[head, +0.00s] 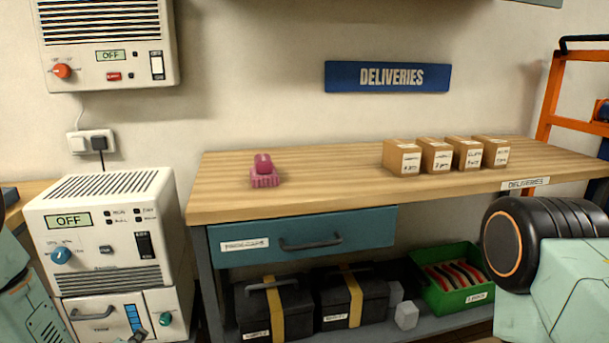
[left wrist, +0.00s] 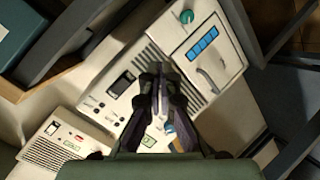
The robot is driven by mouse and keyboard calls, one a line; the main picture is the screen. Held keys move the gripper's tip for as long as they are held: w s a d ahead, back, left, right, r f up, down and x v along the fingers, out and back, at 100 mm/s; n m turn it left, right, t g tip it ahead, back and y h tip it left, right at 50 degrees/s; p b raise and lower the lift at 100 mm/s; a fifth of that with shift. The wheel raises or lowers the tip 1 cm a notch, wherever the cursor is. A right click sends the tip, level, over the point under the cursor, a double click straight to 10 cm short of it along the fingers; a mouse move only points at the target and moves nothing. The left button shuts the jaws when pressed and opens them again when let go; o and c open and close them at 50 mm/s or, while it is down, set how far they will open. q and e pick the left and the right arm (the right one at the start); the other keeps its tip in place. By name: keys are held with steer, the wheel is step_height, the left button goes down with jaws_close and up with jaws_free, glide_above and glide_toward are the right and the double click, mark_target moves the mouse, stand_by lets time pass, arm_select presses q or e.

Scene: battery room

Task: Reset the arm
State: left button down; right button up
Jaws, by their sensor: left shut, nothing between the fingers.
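My left gripper (left wrist: 158,72) is shut and empty, its dark fingers together in the middle of the left wrist view. Behind it in that view is a white unit with a handled drawer (left wrist: 205,80). In the head view only a small part of my left gripper (head: 138,337) shows at the bottom edge, in front of the lower white unit (head: 105,240) marked OFF. A pale green arm link of mine fills the lower right. My right gripper is not in view.
A wooden workbench (head: 330,190) carries a pink object (head: 264,172) and several small cartons (head: 402,158). Its blue drawer (head: 305,237) is shut. Black cases (head: 275,305) and a green crate (head: 478,296) stand below. A wall unit (head: 105,45) and an orange rack (head: 553,90) flank it.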

arm_select(q)
steer(key=s+d+f+m+g+h+p, duration=0.1)
steer(key=s+d+f+m+g, duration=0.25)
steer(key=s, duration=0.35)
steer(key=s+d+f+m+g+h+p, duration=0.1)
steer(key=s+d+f+m+g, duration=0.25)
steer(key=s, duration=0.35)
steer(key=s+d+m+g+p, duration=0.1)
steer(key=s+d+m+g, duration=0.1)
steer(key=s, duration=0.8)
steer(key=s+d+m+g+p, duration=0.1)
steer(key=s+d+m+g, duration=0.2)
steer(key=s, duration=0.7)
steer(key=shift+s+f+g, duration=0.35)
steer(key=shift+s+g, duration=0.05)
steer(key=shift+g, duration=0.1)
